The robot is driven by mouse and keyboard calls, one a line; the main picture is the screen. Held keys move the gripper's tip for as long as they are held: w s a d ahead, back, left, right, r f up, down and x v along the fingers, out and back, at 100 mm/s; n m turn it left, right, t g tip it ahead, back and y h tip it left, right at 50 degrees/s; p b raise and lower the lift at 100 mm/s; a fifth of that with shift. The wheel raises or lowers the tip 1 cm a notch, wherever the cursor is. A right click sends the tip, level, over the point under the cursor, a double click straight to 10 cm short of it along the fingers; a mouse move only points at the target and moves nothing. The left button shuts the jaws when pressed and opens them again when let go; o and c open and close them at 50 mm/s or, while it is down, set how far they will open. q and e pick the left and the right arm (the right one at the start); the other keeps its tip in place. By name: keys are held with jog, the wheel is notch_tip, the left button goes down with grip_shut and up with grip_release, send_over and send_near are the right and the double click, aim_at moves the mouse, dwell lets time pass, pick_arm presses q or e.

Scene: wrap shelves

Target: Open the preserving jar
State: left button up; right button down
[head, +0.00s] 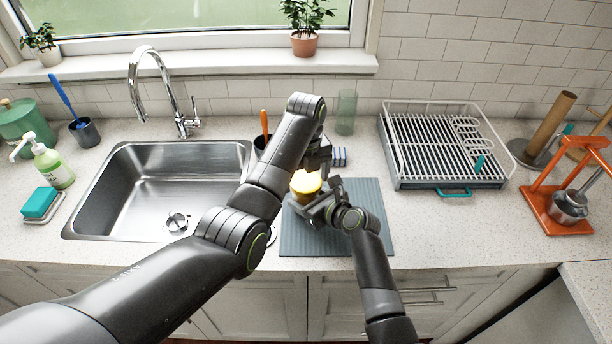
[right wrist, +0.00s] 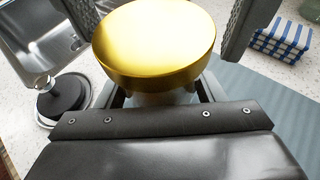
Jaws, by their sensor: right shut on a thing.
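The preserving jar (head: 306,183) stands on a grey-blue ribbed mat (head: 372,215) right of the sink. Its gold-yellow lid (right wrist: 155,45) is on top and fills the upper middle of the right wrist view. My right gripper (head: 318,200) is shut on the jar's body, below the lid. The body is mostly hidden by my grippers. My left gripper (head: 316,160) is just above the jar. In the right wrist view its two textured fingers come down on either side of the lid, spread and apart from it, so it looks open.
A blue-and-white checked cloth (head: 338,156) lies behind the jar; it also shows in the right wrist view (right wrist: 281,38). A green glass (head: 346,112) stands behind it. The sink (head: 105,190) is left, a dish rack (head: 450,184) right. The counter's front edge is close.

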pick_arm(q)
jog(key=c, duration=0.4)
jog(key=shift+o, duration=0.2)
jog(key=n, duration=0.9)
jog(key=shift+r+n, duration=0.1)
jog(key=shift+n, duration=0.3)
jog(key=n, duration=0.3)
jog(key=shift+n, duration=0.3)
jog(key=o, duration=1.1)
jog(key=shift+c, duration=0.2)
